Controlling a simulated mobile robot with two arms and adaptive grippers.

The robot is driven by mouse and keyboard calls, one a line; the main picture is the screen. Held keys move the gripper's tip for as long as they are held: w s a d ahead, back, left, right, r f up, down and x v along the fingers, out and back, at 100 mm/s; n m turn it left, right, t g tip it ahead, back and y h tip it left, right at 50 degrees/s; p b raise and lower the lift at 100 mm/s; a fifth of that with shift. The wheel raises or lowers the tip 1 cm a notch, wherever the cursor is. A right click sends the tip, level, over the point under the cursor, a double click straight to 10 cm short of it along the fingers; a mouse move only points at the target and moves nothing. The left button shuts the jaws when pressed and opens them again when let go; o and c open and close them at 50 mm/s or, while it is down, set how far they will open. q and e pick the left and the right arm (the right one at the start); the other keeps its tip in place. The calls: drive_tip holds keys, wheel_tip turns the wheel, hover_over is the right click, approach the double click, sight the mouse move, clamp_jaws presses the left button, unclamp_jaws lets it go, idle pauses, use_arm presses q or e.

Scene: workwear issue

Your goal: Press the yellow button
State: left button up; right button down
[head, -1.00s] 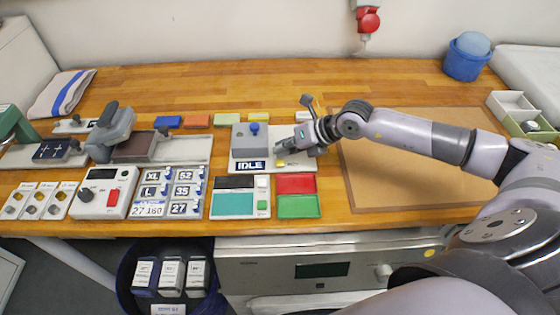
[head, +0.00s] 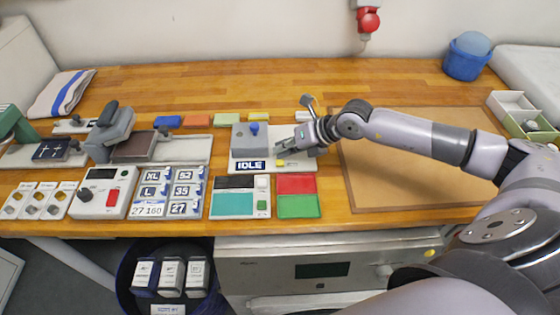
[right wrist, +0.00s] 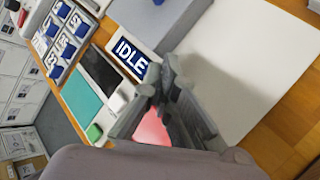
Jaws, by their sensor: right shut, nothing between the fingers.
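The yellow button (head: 281,163) is a small block at the front of a pale panel, just right of a dark blue "IDLE" display (head: 251,166). The display also shows in the right wrist view (right wrist: 131,58), where the yellow button is hidden behind my fingers. My right gripper (head: 282,148) is shut and empty. Its fingertips are over the panel, just behind the button in the head view; I cannot tell whether they touch anything. The right wrist view shows the fingers (right wrist: 164,78) close together beside the display. My left gripper is not in view.
A grey box with a blue knob (head: 254,129) stands left of my right gripper. Red (head: 296,184) and green (head: 298,206) pads lie in front of the panel. A teal-screened device (head: 232,204) has a green button (head: 262,205). A brown mat (head: 400,185) lies clear to the right.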

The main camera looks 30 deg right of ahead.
sight(282, 160)
drive_tip(key=shift+f, duration=0.35)
drive_tip(key=shift+f+b, duration=0.5)
drive_tip(key=shift+b, duration=0.1)
idle(0.4)
idle(0.3)
drive_tip(key=shift+r+p, duration=0.6)
drive_tip(key=shift+r, duration=0.35)
drive_tip(key=shift+r+p, duration=1.6)
drive_tip(key=shift+r, duration=0.95)
drive_tip(key=shift+s+f, duration=0.1)
drive_tip(key=shift+f, duration=0.05)
